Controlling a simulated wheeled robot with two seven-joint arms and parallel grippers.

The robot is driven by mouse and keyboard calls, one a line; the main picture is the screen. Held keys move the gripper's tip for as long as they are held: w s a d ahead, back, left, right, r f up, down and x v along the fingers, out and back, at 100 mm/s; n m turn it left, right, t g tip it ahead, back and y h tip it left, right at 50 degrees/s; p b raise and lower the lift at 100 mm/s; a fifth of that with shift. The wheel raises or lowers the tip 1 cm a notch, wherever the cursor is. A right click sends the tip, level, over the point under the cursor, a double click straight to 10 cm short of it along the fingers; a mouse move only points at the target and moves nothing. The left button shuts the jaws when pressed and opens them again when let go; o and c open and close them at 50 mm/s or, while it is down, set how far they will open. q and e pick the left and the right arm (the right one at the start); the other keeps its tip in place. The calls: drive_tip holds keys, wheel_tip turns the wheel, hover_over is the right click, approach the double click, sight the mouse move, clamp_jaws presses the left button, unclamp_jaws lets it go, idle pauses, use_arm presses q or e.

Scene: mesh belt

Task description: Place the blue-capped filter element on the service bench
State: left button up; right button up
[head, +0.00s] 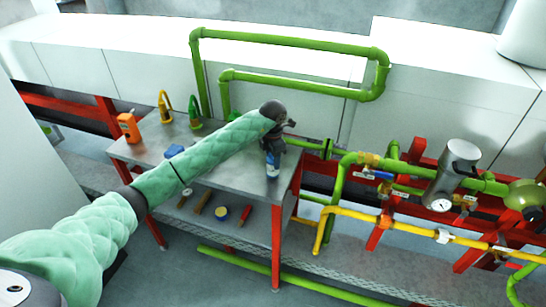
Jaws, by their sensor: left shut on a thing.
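My left arm reaches in from the left over the service bench (232,176), a grey metal table with red legs. My left gripper (273,152) points down over the bench's right end. It is shut on the filter element (272,170), a small upright piece with blue and white showing. The dark wrist and fingers hide its upper part. Its lower end shows against the bench top, close to the right edge; I cannot tell whether it touches the surface. My right gripper is out of view.
On the bench stand an orange device (128,127), a yellow hooked piece (164,106), a green hooked piece (194,112) and a blue item (174,151). Tools lie on the lower shelf. Green pipes (290,40) rise behind; yellow pipes (400,228) and a grey cylinder (456,170) are right.

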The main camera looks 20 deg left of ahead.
use_arm(q)
drive_tip(key=shift+f, duration=0.3)
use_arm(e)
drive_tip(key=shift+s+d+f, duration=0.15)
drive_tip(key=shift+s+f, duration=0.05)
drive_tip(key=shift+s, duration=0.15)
use_arm(q)
drive_tip(key=shift+f, duration=0.15)
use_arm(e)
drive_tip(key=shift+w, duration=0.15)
use_arm(q)
drive_tip(key=o, duration=1)
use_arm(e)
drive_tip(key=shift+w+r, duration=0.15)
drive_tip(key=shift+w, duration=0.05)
use_arm(q)
drive_tip(key=shift+r, duration=0.2)
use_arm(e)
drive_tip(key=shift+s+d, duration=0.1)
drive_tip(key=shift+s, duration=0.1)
